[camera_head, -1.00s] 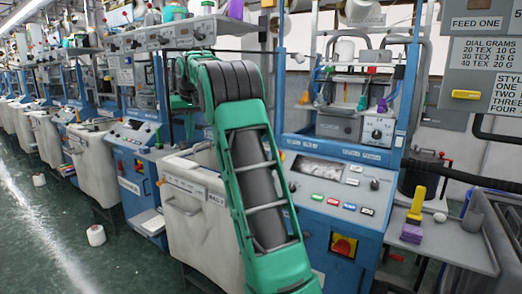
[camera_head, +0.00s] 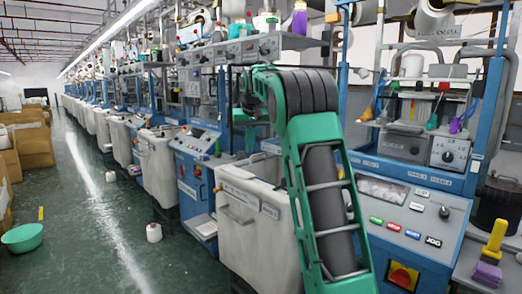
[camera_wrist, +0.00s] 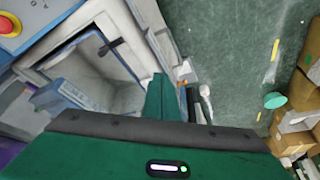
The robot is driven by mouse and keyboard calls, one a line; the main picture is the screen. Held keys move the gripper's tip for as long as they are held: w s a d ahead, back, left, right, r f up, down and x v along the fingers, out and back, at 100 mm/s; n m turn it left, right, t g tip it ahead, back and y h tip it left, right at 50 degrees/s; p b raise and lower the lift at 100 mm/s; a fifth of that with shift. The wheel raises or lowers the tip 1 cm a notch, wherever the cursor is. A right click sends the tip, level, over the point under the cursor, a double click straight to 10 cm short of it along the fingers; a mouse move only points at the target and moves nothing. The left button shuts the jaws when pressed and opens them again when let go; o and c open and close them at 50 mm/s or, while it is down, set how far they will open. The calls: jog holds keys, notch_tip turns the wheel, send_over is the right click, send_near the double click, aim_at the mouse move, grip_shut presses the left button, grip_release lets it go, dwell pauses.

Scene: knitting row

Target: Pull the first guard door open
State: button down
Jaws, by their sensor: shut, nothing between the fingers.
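A pale guard door (camera_head: 245,225) with a bar handle (camera_head: 235,214) is on the front of the nearest machine bay, left of my arm in the head view. It looks shut there; my arm covers its right side. In the wrist view I look down on a pale, box-like bay (camera_wrist: 95,75) with a dark bar (camera_wrist: 110,46) across its edge. My gripper (camera_wrist: 160,85) shows as green shut fingers pointing up in the wrist view, empty, beside the bay. I cannot tell whether it touches anything.
A blue control panel (camera_head: 405,215) with coloured buttons stands right of the bay. A red stop button (camera_wrist: 8,25) shows in the wrist view. A long row of machines runs left. The aisle floor (camera_head: 95,215) is open, with a green bowl (camera_head: 22,237), cardboard boxes (camera_head: 30,145) and a white cone (camera_head: 153,232).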

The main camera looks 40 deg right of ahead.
jog(key=v, duration=1)
jog(key=shift+s+a, duration=0.25)
jog(key=shift+s, duration=0.05)
jog(key=shift+s, duration=0.1)
jog(key=s+a+f+g, duration=0.1)
jog(key=s+a+f, duration=0.4)
jog(key=s+f, duration=0.4)
jog(key=s+a+f+g+y, duration=0.1)
jog(key=s+a+f, duration=0.4)
jog(key=s, duration=1.6)
jog(key=s+a+f+g+y, duration=0.1)
jog(key=s+a+f, duration=0.3)
jog(key=s+f, duration=1.1)
jog(key=shift+s+a+f+m+g, duration=0.15)
jog(key=shift+s+a+m+g, duration=0.15)
jog(key=shift+s+a+g, duration=0.1)
